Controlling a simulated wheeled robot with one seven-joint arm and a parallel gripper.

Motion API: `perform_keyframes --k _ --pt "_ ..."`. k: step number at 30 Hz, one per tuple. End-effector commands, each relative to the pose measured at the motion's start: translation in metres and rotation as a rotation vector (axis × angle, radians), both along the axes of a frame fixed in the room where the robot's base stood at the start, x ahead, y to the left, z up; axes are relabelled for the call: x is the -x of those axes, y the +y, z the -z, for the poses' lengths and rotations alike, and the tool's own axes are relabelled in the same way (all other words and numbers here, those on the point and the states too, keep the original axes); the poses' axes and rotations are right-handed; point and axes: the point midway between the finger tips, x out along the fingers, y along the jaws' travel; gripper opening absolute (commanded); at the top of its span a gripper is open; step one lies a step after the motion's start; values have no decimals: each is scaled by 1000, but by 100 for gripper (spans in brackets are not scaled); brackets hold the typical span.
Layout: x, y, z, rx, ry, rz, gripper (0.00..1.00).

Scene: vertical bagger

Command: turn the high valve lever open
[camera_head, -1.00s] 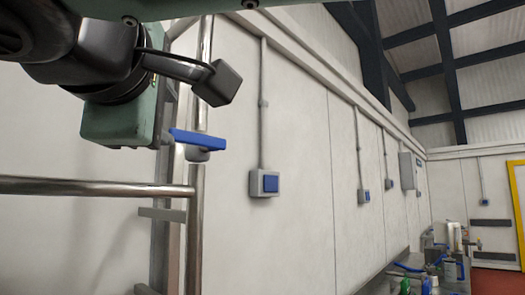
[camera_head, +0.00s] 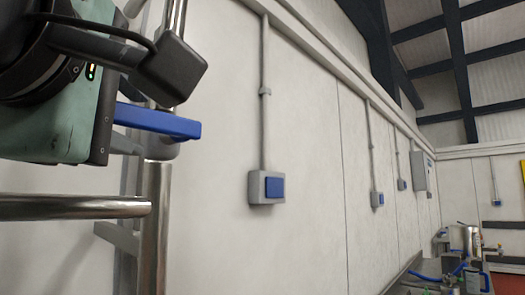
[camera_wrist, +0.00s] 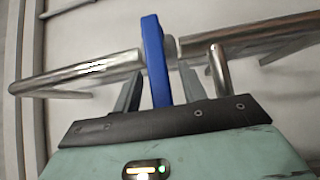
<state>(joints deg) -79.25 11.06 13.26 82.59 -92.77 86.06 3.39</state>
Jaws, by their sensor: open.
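The blue valve lever (camera_head: 158,121) lies roughly level in the head view, on a grey valve fitting (camera_head: 160,150) by the steel pipes. In the wrist view the lever (camera_wrist: 155,60) shows as a blue bar pointing up the picture. My gripper (camera_wrist: 160,74) is open, with one dark finger on each side of the lever. I cannot tell whether either finger touches it. In the head view my green gripper body is just left of the lever, and the fingers are mostly hidden.
A horizontal steel rail (camera_head: 70,207) and an upright steel post (camera_head: 155,230) stand close below the lever. A blue wall switch (camera_head: 273,187) is on the pale wall to the right. A bench with a steel pot (camera_head: 463,240) is far right.

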Motion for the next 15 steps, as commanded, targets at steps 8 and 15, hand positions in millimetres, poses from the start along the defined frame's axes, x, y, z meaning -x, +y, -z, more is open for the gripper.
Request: perform_keyframes --k 8,15 --pt "2 0 0 0 0 -1 42" --pt "2 0 0 0 0 0 0"
